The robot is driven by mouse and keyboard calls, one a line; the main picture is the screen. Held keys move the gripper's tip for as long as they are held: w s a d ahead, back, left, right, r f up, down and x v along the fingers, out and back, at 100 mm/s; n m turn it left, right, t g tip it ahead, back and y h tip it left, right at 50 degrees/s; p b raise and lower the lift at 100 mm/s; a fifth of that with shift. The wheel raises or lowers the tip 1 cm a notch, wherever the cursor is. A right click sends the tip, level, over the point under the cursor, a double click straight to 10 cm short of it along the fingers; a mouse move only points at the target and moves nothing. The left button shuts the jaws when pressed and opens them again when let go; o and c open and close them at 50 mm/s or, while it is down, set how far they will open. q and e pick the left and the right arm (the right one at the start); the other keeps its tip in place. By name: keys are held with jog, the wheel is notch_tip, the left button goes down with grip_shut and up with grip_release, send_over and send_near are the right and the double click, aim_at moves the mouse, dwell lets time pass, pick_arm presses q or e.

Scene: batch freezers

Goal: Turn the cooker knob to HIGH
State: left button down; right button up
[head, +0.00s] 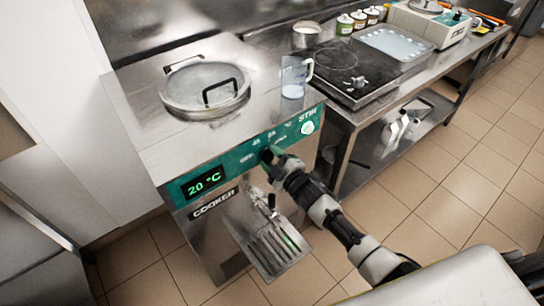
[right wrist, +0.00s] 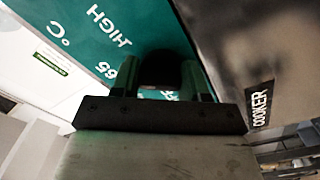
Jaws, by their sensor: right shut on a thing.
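The cooker (head: 150,135) is a steel unit with a green control panel (head: 228,168); its display (head: 202,182) reads 20 °C. The dark cooker knob (head: 266,154) sits on this panel below printed marks. My right gripper (head: 274,159) is shut on the knob. In the right wrist view the dark knob (right wrist: 163,68) lies between the two fingers of my right gripper (right wrist: 163,80). The word HIGH (right wrist: 108,27) and the number 65 (right wrist: 105,70) show on the green panel there. The knob's pointing direction is hidden. My left gripper is not in view.
A lidded pot opening (head: 205,88) and a clear jug (head: 295,77) are on the cooker top. A white STIR button (head: 308,127) is right of the knob. A tap (head: 262,202) above a drip tray (head: 268,250) juts out below. A steel counter with a black hob (head: 345,70) stands right.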

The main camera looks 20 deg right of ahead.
jog(key=m, duration=0.3)
jog(key=shift+f+m, duration=0.1)
jog(key=shift+m, duration=0.2)
jog(key=shift+a+m, duration=0.1)
jog(key=shift+m, duration=1.7)
jog(key=shift+s+p, duration=0.1)
jog(key=shift+p, duration=0.2)
jog(key=o, duration=0.9)
jog(key=b+v, duration=0.1)
jog(key=v, duration=0.9)
jog(key=shift+s, duration=0.35)
